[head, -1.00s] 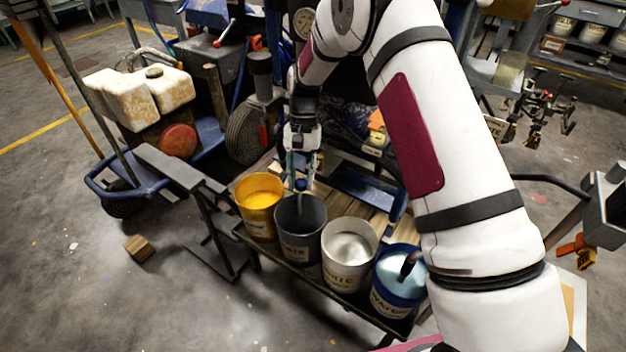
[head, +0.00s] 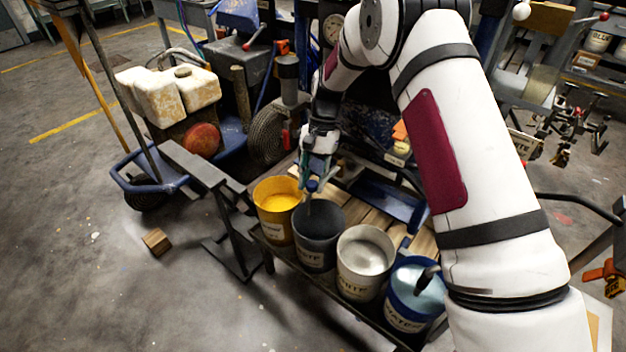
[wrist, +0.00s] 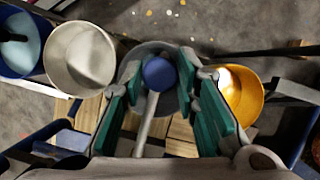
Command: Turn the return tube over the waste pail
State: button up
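The grey waste pail (head: 318,248) stands in a row of pails, and its label is partly legible. My gripper (head: 314,178) points down above its back rim. The return tube shows in the wrist view as a pale grey pipe (wrist: 147,122) ending in a round blue tip (wrist: 159,74), over the waste pail (wrist: 130,57). My gripper's green-padded fingers (wrist: 160,85) stand on both sides of the tube, with gaps showing between pads and pipe. In the head view the blue tip (head: 312,186) shows just below the fingers. The tube's far end is hidden.
A yellow pail (head: 276,226) stands left of the waste pail. A white pail (head: 360,283) and a blue water pail (head: 408,312) with a dark handle stand right. A dark metal stand (head: 235,222) is close at left. A wood block (head: 157,242) lies on the floor.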

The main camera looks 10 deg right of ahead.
jog(key=shift+o, duration=1.1)
notch_tip(320, 180, up, 10)
